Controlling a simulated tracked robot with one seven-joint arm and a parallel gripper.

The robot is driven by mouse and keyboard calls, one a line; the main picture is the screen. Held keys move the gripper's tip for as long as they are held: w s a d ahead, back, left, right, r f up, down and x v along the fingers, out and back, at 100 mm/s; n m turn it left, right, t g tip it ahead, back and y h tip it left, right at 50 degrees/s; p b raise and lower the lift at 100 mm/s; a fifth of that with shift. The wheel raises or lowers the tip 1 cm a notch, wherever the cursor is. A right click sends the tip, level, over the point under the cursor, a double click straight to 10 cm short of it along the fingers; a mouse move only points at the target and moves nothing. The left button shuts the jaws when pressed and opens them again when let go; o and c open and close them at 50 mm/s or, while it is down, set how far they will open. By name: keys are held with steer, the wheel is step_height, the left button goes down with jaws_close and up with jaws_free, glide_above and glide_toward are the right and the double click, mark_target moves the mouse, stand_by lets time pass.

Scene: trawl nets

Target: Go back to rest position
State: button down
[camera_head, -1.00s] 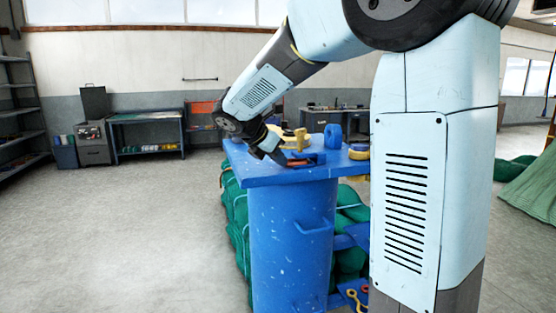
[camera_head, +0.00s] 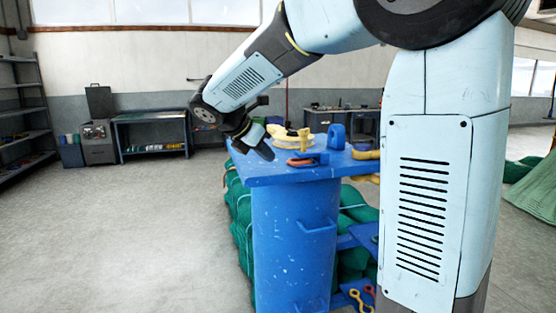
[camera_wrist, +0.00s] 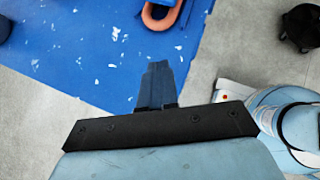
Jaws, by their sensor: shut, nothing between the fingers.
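My gripper (camera_head: 260,149) is above the left end of the blue workbench top (camera_head: 268,180) in the head view. In the wrist view my gripper (camera_wrist: 158,72) is shut with its fingers together and nothing between them, over the edge of the scuffed blue top (camera_wrist: 85,60). My arm reaches out to the left and bends down at the wrist.
An orange ring-shaped piece (camera_wrist: 160,15) lies on the top, and it also shows in the head view (camera_head: 302,162). Yellow pieces (camera_head: 292,141) and a blue block (camera_head: 336,136) stand behind it. Green net bundles (camera_head: 353,212) are stacked below. The floor at left is clear.

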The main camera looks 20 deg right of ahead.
steer(key=v, duration=0.6)
steer(key=s+d+f+m+y, duration=0.2)
steer(key=s+d+f+m, duration=0.1)
steer(key=s+m, duration=0.4)
steer(key=s+d+f+m+t+y, duration=0.1)
steer(key=s+d+f+m+y, duration=0.2)
steer(key=s+m, duration=0.5)
steer(key=s+d+f+m+y, duration=0.2)
steer(key=s+f+m+y, duration=0.1)
steer(key=s+m, duration=0.5)
steer(key=shift+s+d+f+t, duration=0.3)
steer(key=shift+s+d, duration=0.1)
steer(key=shift+s, duration=0.7)
